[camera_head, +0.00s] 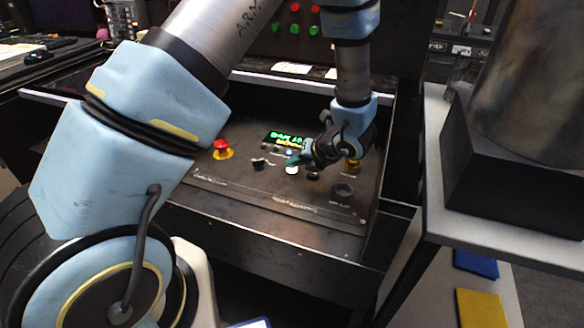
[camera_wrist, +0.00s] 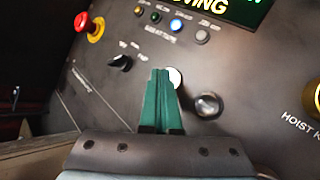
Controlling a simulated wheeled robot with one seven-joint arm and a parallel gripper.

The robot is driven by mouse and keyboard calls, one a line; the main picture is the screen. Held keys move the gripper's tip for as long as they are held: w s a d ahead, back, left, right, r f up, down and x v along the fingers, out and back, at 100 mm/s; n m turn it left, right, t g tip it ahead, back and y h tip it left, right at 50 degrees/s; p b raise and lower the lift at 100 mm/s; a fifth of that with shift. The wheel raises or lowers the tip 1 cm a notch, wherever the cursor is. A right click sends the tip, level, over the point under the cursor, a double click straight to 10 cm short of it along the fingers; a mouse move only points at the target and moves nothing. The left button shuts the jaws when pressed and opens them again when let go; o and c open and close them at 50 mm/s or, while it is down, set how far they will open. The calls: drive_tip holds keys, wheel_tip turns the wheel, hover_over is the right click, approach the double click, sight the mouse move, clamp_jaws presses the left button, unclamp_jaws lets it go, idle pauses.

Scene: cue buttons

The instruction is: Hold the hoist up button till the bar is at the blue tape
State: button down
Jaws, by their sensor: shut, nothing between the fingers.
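A sloped dark control panel (camera_head: 250,190) holds several buttons. My gripper (camera_head: 294,161) is over its middle, its green fingers shut and empty. In the wrist view the fingertips (camera_wrist: 160,73) overlap the left side of a round white button (camera_wrist: 175,77); I cannot tell whether they press it. The white button (camera_head: 292,170) also shows just below the fingers in the head view. The display (camera_wrist: 205,8) reads "MOVING" in its visible part. A blue lamp (camera_wrist: 175,24) looks bright. I cannot make out which button is hoist up. The bar and the blue tape are not in view.
A red stop button (camera_wrist: 96,29) on a yellow collar and a black selector knob (camera_wrist: 122,61) lie left of the fingers. A dark round button (camera_wrist: 207,105) lies close on the right. A grey bench (camera_head: 480,232) stands right of the panel.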

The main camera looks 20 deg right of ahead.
sight(295, 171)
drive_tip(key=shift+r+p, duration=0.55)
drive_tip(key=shift+r, duration=0.3)
wheel_tip(295, 171, up, 5)
drive_tip(key=p, duration=0.4)
idle(2.2)
